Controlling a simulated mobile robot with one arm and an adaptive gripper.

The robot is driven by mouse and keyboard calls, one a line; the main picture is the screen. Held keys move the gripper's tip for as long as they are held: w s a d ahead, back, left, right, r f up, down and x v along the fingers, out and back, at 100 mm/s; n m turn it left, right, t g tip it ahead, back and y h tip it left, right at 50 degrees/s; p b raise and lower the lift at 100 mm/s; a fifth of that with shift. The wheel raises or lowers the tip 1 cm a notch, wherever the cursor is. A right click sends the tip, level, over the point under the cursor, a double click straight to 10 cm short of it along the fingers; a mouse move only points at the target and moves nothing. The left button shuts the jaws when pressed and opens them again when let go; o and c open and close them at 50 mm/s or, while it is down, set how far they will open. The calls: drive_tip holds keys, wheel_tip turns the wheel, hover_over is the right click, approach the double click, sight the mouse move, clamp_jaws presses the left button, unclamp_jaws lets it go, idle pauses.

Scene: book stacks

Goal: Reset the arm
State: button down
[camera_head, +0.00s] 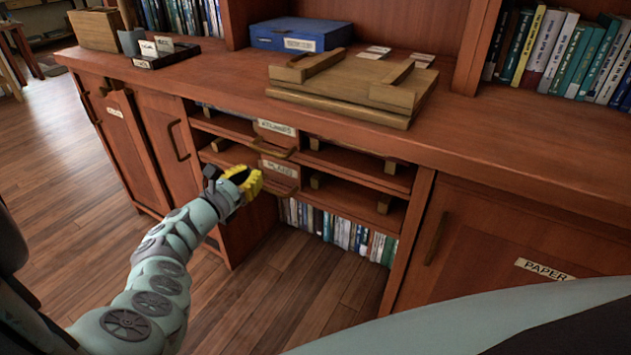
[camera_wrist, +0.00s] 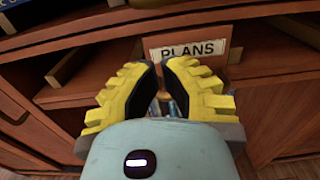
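My gripper (camera_head: 246,182) has yellow fingers and is at the end of my grey-green arm, in front of the shelves under the counter. In the wrist view my gripper (camera_wrist: 162,82) has its two fingers spread with a gap between the tips, and nothing is held in it. A drawer label reading PLANS (camera_wrist: 188,47) is just beyond the fingertips. In the head view the same lower drawer (camera_head: 279,168) is right of my gripper. I cannot tell whether the fingers touch its handle.
The ATLASES label (camera_head: 277,128) is on the drawer above. Books (camera_head: 345,232) stand in the bottom compartment. The counter holds a wooden board (camera_head: 345,92), a blue box (camera_head: 300,34) and a card tray (camera_head: 165,52). A PAPER cabinet (camera_head: 510,260) is at right. Open floor (camera_head: 60,150) lies left.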

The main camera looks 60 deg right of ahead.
drive_tip(key=a+p, duration=0.2)
drive_tip(key=a, duration=0.6)
drive_tip(key=shift+s+a+p, duration=0.3)
drive_tip(key=shift+p, duration=0.05)
